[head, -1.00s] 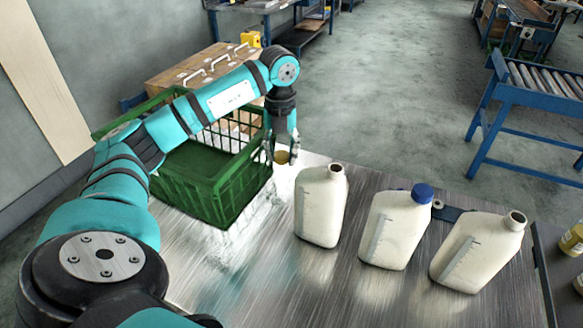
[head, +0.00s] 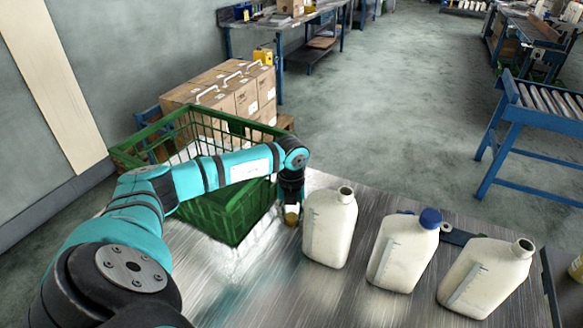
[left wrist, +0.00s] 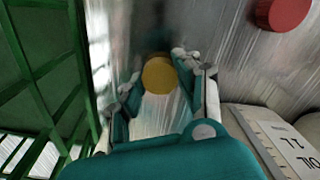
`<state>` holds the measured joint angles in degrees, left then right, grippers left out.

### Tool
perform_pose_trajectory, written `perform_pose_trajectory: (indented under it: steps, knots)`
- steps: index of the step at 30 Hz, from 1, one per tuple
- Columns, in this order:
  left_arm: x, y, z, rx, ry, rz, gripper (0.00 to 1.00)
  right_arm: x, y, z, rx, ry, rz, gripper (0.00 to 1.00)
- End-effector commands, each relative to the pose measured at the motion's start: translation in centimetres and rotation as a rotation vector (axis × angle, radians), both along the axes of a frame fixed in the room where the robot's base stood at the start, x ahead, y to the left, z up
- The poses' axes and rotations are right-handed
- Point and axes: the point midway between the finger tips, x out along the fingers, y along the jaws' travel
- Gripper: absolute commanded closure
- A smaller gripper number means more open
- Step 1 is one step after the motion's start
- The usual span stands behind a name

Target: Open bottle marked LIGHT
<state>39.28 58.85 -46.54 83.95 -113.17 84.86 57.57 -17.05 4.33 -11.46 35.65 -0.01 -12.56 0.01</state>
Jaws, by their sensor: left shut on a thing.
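Three cream jugs stand upright on the metal table. The left jug (head: 329,232) has an open neck, the middle jug (head: 398,258) wears a blue cap (head: 430,218), and the right jug (head: 480,280) has an open neck. I cannot read which one is marked LIGHT. My left gripper (head: 291,209) is shut on a yellow cap (head: 291,218), low over the table between the green crate and the left jug. In the left wrist view, the cap (left wrist: 159,75) sits between my fingertips (left wrist: 161,82). My right gripper is out of view.
A green crate (head: 214,219) stands left of my gripper. A red cap (left wrist: 283,12) lies on the table in the left wrist view. A dark flat object (head: 455,237) lies behind the middle and right jugs. The table's front middle is clear.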

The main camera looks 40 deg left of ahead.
Motion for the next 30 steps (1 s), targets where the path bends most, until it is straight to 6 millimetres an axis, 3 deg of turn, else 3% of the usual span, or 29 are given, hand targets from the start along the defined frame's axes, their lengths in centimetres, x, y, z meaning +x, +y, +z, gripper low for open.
perform_pose_trajectory:
  steps: [7, 8, 13, 24, 30]
  knots:
    - [0.0, 0.0, -0.4, 0.0, 0.0, 0.0, 1.0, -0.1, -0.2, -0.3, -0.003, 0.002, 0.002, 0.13]
    - [0.0, 0.0, -0.3, 0.0, 0.0, 0.0, 0.66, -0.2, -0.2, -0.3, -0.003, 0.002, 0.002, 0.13]
    - [0.0, 0.0, -0.3, 0.0, 0.0, 0.0, 0.44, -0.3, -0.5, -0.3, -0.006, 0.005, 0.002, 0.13]
    - [0.1, 0.1, 0.6, 0.001, -0.002, 0.001, 0.44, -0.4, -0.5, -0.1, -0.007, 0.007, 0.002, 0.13]
    - [0.2, 0.1, 4.2, 0.001, -0.007, 0.0, 0.44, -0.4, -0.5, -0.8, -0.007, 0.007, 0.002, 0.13]
